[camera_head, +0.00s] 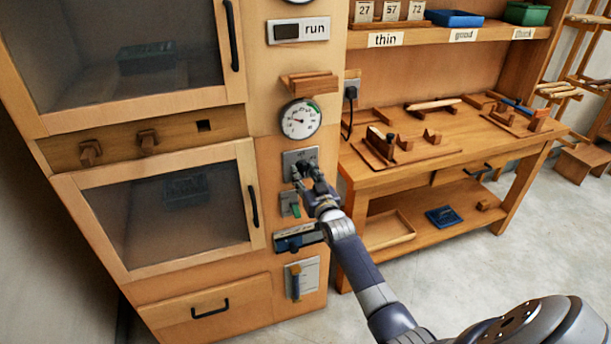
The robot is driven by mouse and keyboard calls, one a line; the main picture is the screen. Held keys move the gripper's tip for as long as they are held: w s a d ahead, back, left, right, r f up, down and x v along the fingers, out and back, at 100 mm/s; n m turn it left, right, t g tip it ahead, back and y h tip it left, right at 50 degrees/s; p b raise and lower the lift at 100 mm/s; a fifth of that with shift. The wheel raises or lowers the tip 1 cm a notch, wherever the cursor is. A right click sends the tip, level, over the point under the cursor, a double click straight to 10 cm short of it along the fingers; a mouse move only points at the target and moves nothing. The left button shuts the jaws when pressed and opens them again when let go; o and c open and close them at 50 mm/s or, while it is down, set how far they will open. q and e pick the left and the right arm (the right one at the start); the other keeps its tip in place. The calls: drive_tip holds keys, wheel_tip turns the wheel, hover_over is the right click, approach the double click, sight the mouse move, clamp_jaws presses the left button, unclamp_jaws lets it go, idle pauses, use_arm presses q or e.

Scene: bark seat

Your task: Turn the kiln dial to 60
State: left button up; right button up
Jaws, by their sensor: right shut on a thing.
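The kiln (265,110) is a tall wooden cabinet on the left with a control strip down its right side. My right gripper (304,171) is at the dark dial on a grey plate (290,158) in that strip, and its fingers are shut on the dial. The fingers cover most of the dial, so its setting cannot be read. Above it is a round white gauge (300,119) with a needle and a green arc at its upper right; its numbers are too small to read. My left gripper is not in view.
Below the dial are a green-handled switch (294,209) and a blue-black box (298,238). A small wooden ledge (309,82) juts out above the gauge. The workbench (440,170) with trays and tools stands close on the right. Grey floor (470,265) in front is clear.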

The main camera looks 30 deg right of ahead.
drive_tip(key=shift+f, duration=0.1)
drive_tip(key=o, duration=0.9)
drive_tip(key=shift+o, duration=0.2)
drive_tip(key=shift+s, duration=0.1)
drive_tip(key=v, duration=1.1)
drive_tip(key=shift+s, duration=0.4)
